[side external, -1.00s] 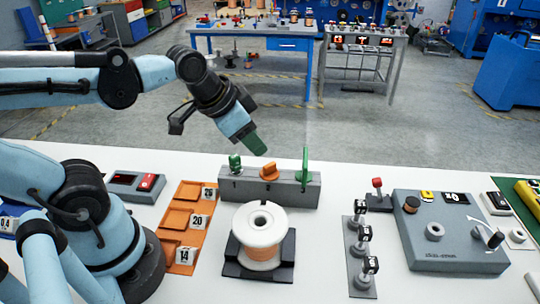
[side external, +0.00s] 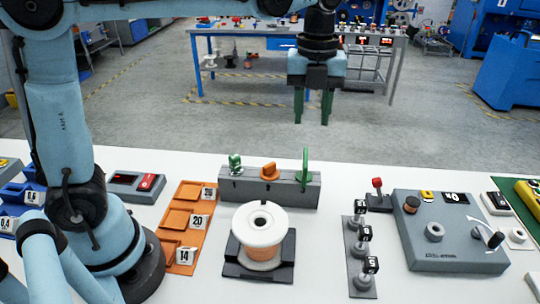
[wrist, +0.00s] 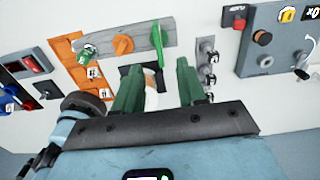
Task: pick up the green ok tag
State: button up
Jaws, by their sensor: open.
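A grey block (side external: 285,194) on the white table holds two green pieces with an orange piece (side external: 269,171) between them. The left green piece (side external: 235,164) is short with a pale patch; the right one (side external: 305,168) is tall and thin. No OK lettering is readable, so I cannot tell which is the tag. Both also show in the wrist view, the short one (wrist: 88,53) at left and the tall one (wrist: 157,43) near the centre. My gripper (side external: 312,112) is open and empty, its green fingers pointing down, well above the block. It also shows in the wrist view (wrist: 159,70).
A white spool (side external: 261,228) on a black base stands in front of the block. An orange tray (side external: 172,220) with number cards lies to the left. A grey strip with several black-topped posts (side external: 364,236) and a grey control box (side external: 450,240) stand to the right.

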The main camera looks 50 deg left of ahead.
aim_at(306, 157)
notch_tip(306, 157, down, 7)
jog(key=shift+r, duration=0.15)
jog(key=shift+s+d+f, duration=0.1)
jog(key=shift+s+f, duration=0.1)
jog(key=shift+f, duration=1.15)
jog(key=shift+s+d+f, duration=0.1)
jog(key=shift+s+f, duration=0.05)
jog(key=shift+f, duration=1.15)
grip_shut()
